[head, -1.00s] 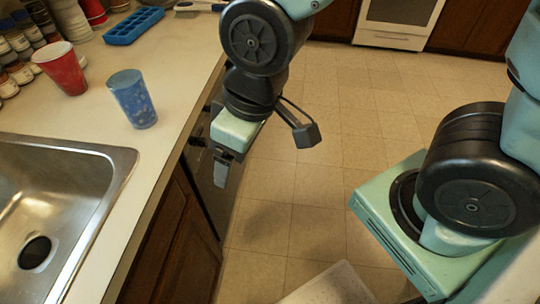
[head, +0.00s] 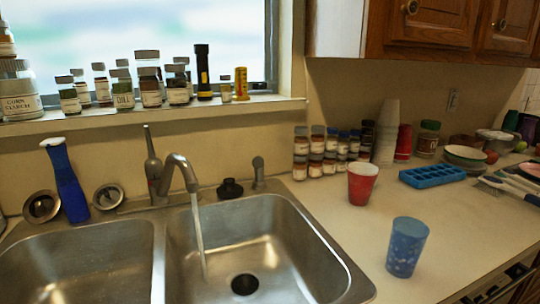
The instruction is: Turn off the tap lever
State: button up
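The tap (head: 178,172) stands behind the double sink, its curved spout over the right basin. A stream of water (head: 200,235) runs from the spout into that basin. The tap lever (head: 150,143) rises upright behind and left of the spout, with a small red mark near its base. My gripper is not in view in the current head view, so its distance from the lever cannot be told.
A blue bottle (head: 66,180) stands left of the tap, near round metal strainers. A blue cup (head: 407,247), a red cup (head: 362,183) and a blue ice tray (head: 432,176) are on the right counter (head: 335,215). Jars line the sill (head: 150,108).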

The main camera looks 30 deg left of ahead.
aim_at(151, 153)
jog(key=u, duration=1.85)
